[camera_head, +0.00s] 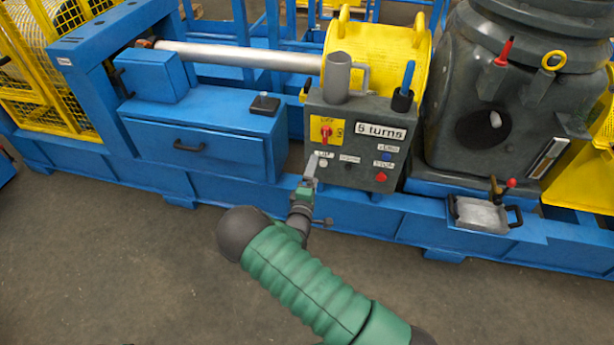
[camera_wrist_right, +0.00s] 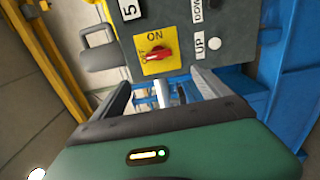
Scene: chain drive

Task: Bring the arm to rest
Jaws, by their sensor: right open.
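My right arm, in a green ribbed sleeve, comes in from the bottom right of the head view. My right gripper (camera_head: 311,170) is in front of the lower left of the grey control box (camera_head: 345,185). In the right wrist view the gripper (camera_wrist_right: 160,92) is open, its two fingers apart with nothing held between them. The red switch (camera_wrist_right: 160,54) on its yellow ON/OFF plate lies beyond the fingertips, and the white UP button (camera_wrist_right: 213,43) is beyond the right finger. Whether a finger touches the box is unclear. My left gripper is out of view.
A grey mug (camera_head: 338,80) and a holder with a blue pen-like item (camera_head: 407,78) stand on the box. A blue cabinet (camera_head: 200,140) is to the left. A dark machine (camera_head: 480,90) and a metal tray (camera_head: 481,215) are to the right. The floor (camera_head: 110,270) in front is clear.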

